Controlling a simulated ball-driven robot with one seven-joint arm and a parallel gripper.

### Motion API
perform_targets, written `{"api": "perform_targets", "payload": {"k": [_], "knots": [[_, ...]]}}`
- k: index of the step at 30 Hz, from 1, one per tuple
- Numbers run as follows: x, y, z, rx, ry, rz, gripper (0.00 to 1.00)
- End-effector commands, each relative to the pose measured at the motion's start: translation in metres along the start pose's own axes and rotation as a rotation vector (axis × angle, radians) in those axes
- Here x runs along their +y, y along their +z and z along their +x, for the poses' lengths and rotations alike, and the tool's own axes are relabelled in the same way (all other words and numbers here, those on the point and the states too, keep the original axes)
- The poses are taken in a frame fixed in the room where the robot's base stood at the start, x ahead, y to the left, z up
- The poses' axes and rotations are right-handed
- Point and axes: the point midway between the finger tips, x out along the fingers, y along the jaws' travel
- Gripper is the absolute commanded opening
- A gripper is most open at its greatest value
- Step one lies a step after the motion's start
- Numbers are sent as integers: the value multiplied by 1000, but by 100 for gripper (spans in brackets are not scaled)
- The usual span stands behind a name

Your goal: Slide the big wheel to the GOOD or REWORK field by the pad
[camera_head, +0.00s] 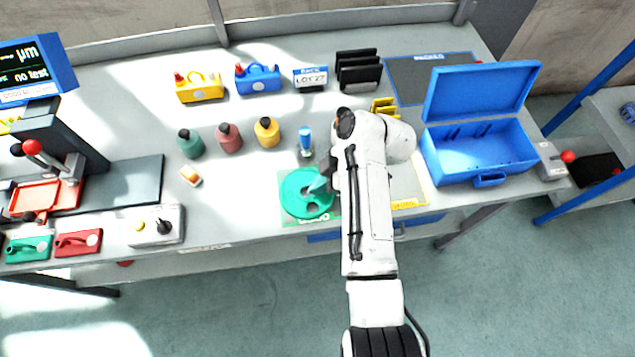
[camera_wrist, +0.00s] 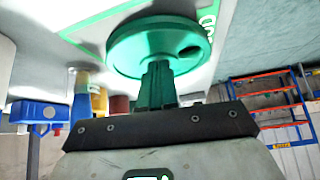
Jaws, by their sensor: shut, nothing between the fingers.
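The big wheel (camera_head: 303,205) is a flat green disc with holes, lying on the bench at its front edge. It lies on the green-edged GOOD field (camera_head: 288,221), whose label partly shows beside the wheel in the wrist view. My gripper (camera_head: 320,185) is shut and empty at the wheel's right part. In the wrist view my gripper (camera_wrist: 157,68) has its fingertips against or very near the face of the wheel (camera_wrist: 135,42); I cannot tell if they touch. A yellow-edged field (camera_head: 408,188) lies right of my arm, mostly hidden, its label unreadable.
A blue lidded case (camera_head: 478,155) stands open at the right. A blue-capped bottle (camera_head: 305,142) stands close behind the wheel.

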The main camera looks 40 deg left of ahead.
Motion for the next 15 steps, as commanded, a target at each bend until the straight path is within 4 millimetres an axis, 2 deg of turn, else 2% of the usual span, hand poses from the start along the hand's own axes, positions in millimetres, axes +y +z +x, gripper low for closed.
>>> {"api": "perform_targets", "payload": {"k": [1,9,15], "knots": [[1,11,-4,0,3,3,0],[2,57,-38,0,5,0,0],[2,80,-55,1,3,-2,0]]}}
